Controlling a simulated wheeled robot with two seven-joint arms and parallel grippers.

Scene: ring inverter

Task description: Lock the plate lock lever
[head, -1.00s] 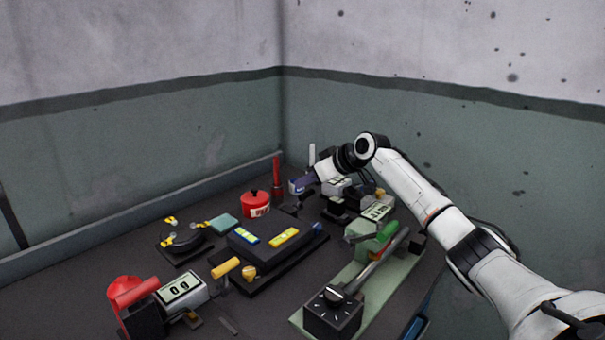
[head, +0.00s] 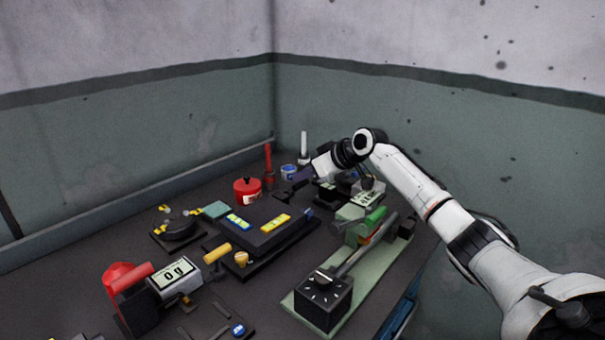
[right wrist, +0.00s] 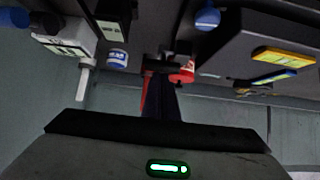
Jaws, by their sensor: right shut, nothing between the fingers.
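I cannot tell for certain which part is the plate lock lever. A black block (head: 265,232) with a yellow bar (head: 276,224) and a blue bar (head: 238,223) sits mid-table. A yellow handle (head: 217,253) stands at its front left. My right gripper (head: 284,194) is shut and empty, above the back of the table, right of a red pot (head: 247,191). In the right wrist view its fingers (right wrist: 160,88) are together, near the red pot (right wrist: 183,72). My left gripper is out of view.
A red post (head: 268,163), a blue-and-white can (head: 289,171) and a white post (head: 304,146) stand near the back. A scale display (head: 179,273) is front left.

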